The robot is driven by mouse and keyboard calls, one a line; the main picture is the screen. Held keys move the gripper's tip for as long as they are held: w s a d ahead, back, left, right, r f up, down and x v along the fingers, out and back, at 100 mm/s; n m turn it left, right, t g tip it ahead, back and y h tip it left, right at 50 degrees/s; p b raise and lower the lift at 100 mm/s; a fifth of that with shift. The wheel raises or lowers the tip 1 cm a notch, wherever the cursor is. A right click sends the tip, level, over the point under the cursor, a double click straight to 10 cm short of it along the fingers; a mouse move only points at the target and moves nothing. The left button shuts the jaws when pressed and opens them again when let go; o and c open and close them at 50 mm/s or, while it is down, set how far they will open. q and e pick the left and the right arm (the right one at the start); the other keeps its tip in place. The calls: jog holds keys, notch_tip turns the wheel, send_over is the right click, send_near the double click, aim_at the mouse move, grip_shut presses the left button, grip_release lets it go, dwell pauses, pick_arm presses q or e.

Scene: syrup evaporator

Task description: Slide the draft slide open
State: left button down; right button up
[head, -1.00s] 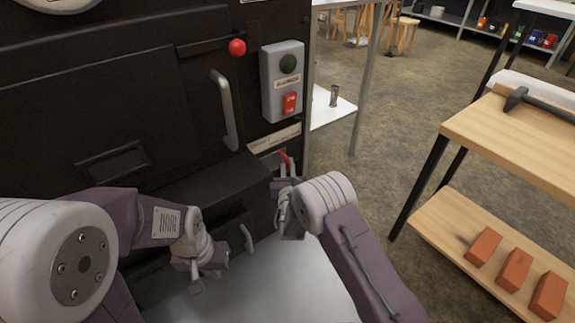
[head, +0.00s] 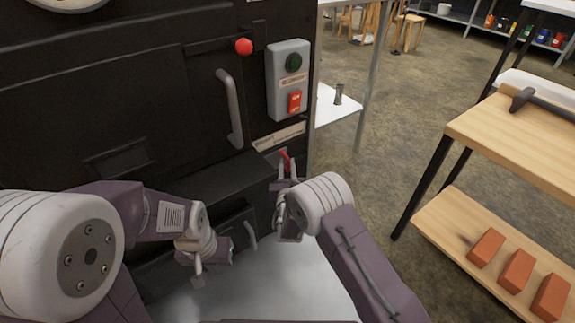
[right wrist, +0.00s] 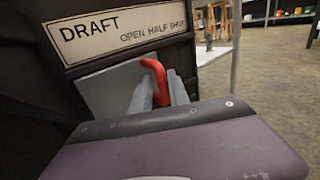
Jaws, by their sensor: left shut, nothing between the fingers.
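The draft slide is a flat grey plate with a red bent handle (right wrist: 157,80), below the "DRAFT OPEN HALF SHUT" label in the right wrist view. The plate (right wrist: 108,90) shows mostly left of the handle. The handle also shows in the head view (head: 285,155). My right gripper (right wrist: 160,92) has one finger on each side of the handle, very close to it; whether both fingers press on it I cannot tell. In the head view my right gripper (head: 287,168) is at the lower right of the dark evaporator front. My left gripper (head: 198,277) is shut and empty, away from the slide.
The black evaporator front (head: 130,90) carries a vertical bar handle (head: 229,108), a red knob (head: 243,46) and a switch box (head: 289,80). A wooden shelf bench (head: 520,140) with a hammer and bricks stands right. Open floor lies between.

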jog(key=s+p, duration=0.4)
jog(key=s, duration=0.5)
jog(key=shift+d+p, duration=0.2)
jog(key=shift+p, duration=0.15)
